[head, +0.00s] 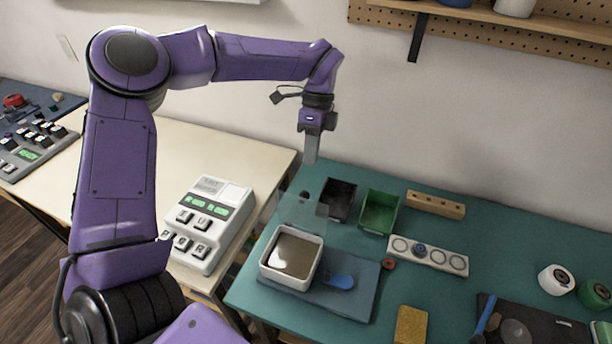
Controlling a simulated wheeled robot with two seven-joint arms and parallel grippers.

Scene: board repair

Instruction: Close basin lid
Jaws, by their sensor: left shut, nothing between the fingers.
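The basin (291,262) is a white square tub with a brownish inside, standing on a dark mat at the left of the teal table. Its lid (303,213) looks like a clear greyish panel and stands raised at the basin's far edge, so the basin is open. My left gripper (311,158) points down above the table's back left edge, behind the lid. Its fingers are shut and empty, and I see no contact with the lid. My right gripper is not in view.
A black bin (339,199) and a green bin (379,212) stand right of the lid. A blue-handled tool (339,282) lies beside the basin. A white device with keys (206,222) stands on the pale table at left. A wooden block (435,204) and a white holder strip (428,256) lie farther right.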

